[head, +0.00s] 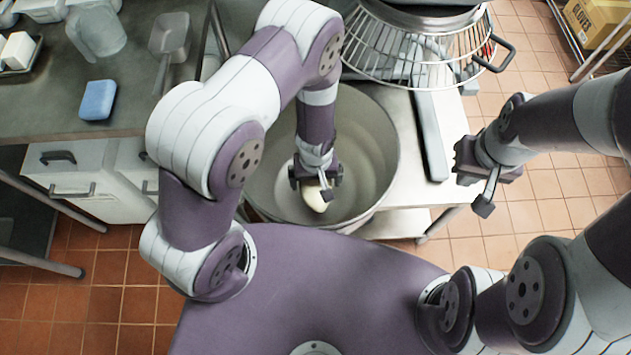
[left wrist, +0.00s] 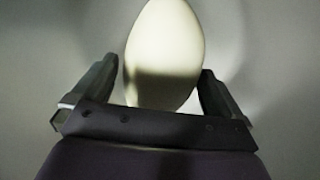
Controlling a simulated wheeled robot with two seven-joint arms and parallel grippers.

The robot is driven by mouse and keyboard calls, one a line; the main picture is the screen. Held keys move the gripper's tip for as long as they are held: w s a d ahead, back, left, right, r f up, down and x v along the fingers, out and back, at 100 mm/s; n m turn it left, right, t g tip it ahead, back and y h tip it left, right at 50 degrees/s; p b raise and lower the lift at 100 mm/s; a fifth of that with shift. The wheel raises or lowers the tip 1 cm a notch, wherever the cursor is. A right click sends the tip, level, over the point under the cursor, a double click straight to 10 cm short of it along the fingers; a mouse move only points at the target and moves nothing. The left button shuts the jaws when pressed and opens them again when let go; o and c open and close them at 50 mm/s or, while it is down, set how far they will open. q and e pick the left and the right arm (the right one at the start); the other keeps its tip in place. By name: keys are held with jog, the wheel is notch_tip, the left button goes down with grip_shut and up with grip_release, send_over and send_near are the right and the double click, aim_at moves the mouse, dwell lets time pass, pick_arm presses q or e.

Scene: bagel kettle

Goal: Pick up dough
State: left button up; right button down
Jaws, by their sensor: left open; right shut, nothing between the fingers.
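A pale, smooth, egg-shaped piece of dough (head: 315,199) lies in the large metal kettle (head: 384,130). My left gripper (head: 318,186) reaches down into the kettle over the dough. In the left wrist view the dough (left wrist: 165,50) stands between the two open fingers of my left gripper (left wrist: 158,88), with one finger on each side. I cannot tell whether the fingers touch it. In the head view my left gripper hides part of the dough. My right gripper (head: 482,208) is shut and empty, in the air to the right of the kettle.
A metal table (head: 408,222) stands around the kettle's right side, with a long grey bar (head: 432,135) on it. A wire basket (head: 400,60) sits behind. A counter at left holds a blue sponge (head: 98,100), a scoop (head: 169,38) and a clear pitcher (head: 96,32).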

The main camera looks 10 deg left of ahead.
pick_arm(q)
notch_tip(320, 180, down, 3)
jog(key=shift+r, duration=0.3)
jog(key=c, duration=1.5)
